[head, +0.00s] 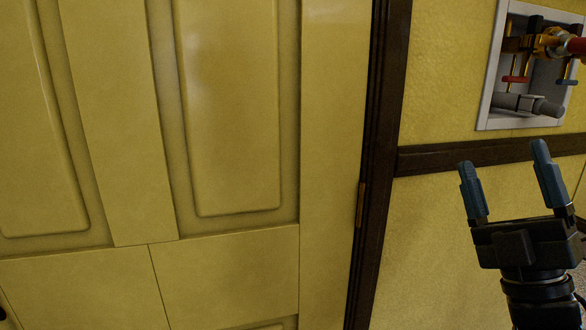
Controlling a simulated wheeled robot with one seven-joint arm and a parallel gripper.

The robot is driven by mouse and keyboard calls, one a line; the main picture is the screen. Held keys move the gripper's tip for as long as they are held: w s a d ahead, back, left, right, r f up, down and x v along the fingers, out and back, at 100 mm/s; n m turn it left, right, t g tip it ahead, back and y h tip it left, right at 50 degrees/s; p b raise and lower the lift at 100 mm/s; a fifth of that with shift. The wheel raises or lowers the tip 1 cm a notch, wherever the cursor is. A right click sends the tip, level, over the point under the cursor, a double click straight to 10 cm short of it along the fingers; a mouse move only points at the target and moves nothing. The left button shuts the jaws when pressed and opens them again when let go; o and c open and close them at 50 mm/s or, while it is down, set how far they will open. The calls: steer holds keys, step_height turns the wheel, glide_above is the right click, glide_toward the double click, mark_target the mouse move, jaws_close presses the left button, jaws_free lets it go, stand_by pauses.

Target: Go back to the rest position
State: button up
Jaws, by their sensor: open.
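My gripper (505,168) is at the lower right of the head view, with its two blue-tipped fingers pointing up and spread apart. Nothing is between the fingers. It stands in front of the yellow wall, below the recessed box with pipes, and appears apart from both. Part of my dark arm shows below it at the bottom edge.
A yellow panelled door (225,110) fills the left and middle, with a dark frame (382,150) and a hinge (360,204). A dark rail (440,156) crosses the wall. A white-framed wall box (487,105) holds brass valves, a red handle (515,79) and a grey pipe (525,104).

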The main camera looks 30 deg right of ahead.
steer(key=s+a+f+m+g+h, duration=0.1)
steer(key=s+a+f+m+g, duration=0.2)
steer(key=a+f+m, duration=0.4)
steer(key=s+a+f+m+g+h, duration=0.1)
steer(key=s+a+f+m+g, duration=0.25)
steer(key=f, duration=0.55)
steer(key=s+a+f+m+g+y, duration=0.1)
steer(key=s+a+f+g+y, duration=0.2)
steer(key=s, duration=0.5)
steer(key=s+a+f+m+g+y, duration=0.2)
steer(key=s+a+f+g+y, duration=0.1)
steer(key=s+f, duration=0.4)
steer(key=shift+s+a+f+g+p, duration=0.35)
steer(key=shift+a+g, duration=0.2)
steer(key=shift+g, duration=0.3)
